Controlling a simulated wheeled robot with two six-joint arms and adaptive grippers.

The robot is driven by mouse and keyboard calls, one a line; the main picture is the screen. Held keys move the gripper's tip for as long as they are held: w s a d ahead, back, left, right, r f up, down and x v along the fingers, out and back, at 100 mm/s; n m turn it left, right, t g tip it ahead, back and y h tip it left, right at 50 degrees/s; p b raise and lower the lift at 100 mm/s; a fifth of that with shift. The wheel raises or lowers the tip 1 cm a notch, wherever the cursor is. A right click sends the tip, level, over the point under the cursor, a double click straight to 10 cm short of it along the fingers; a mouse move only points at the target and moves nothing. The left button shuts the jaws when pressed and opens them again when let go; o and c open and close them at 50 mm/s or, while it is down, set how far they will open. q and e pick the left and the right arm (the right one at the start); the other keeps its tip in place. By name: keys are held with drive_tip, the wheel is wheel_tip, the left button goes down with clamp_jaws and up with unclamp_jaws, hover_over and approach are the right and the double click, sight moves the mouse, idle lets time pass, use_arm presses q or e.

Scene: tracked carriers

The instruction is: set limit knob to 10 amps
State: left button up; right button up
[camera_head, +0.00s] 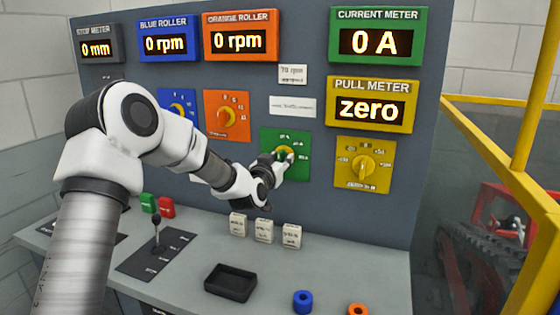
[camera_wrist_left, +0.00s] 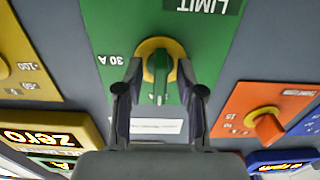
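The green limit knob (camera_wrist_left: 160,70) sits on a yellow ring on the green limit plate (camera_wrist_left: 112,35), which shows upside down in the left wrist view with a "30 A" mark beside the knob. In the head view the green plate (camera_head: 303,160) is mid panel, and the knob (camera_head: 286,153) is partly covered by my gripper. My left gripper (camera_wrist_left: 160,72) is at the knob, its fingers apart on either side of the grip; I cannot tell whether they touch it. The knob's exact setting is unclear. The current meter (camera_head: 377,15) reads 0 A. My right gripper is not in view.
An orange knob plate (camera_head: 238,101) and a yellow one (camera_head: 384,150) flank the green plate. A joystick (camera_head: 156,235), white blocks (camera_head: 264,231), a black tray (camera_head: 231,271) and a blue ring (camera_head: 302,301) are on the desk below. A yellow railing (camera_head: 500,160) stands at right.

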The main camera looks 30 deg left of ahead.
use_arm(q)
drive_tip(key=shift+s, duration=0.1)
drive_tip(key=v, duration=1.1)
drive_tip(key=shift+s, duration=0.4)
